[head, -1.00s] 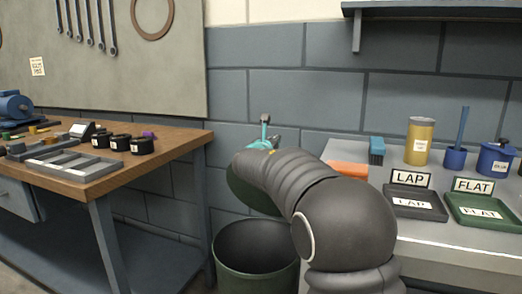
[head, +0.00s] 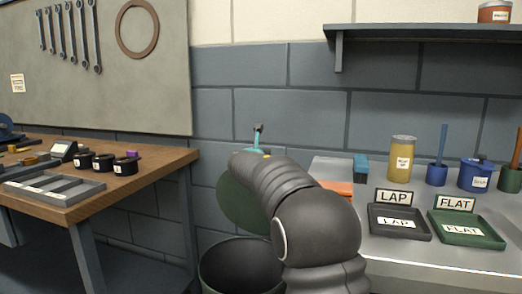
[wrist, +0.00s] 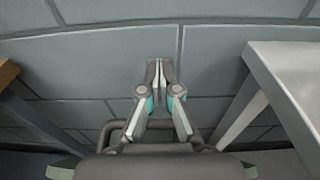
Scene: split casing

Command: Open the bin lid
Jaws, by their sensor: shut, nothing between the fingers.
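The bin (head: 240,266) is a dark green round container on the floor between the bench and the table, its dark inside showing from above. Its green disc lid (head: 237,207) stands raised and steeply tilted at the bin's back, near the wall. My arm hides the lid's right part. My gripper (head: 258,128) is above the lid's upper edge, pointing toward the wall. In the wrist view, my gripper (wrist: 159,72) is shut and empty, with its fingertips together before the grey wall. A dark bar-like loop shows behind the finger bases; I cannot tell whether it touches them.
A wooden bench (head: 150,165) with trays and black pots stands left. A grey table (head: 430,260) with the LAP tray (head: 400,234), the FLAT tray (head: 470,240) and several containers stands right, close to my arm. A shelf (head: 430,32) hangs above it. The block wall is close behind.

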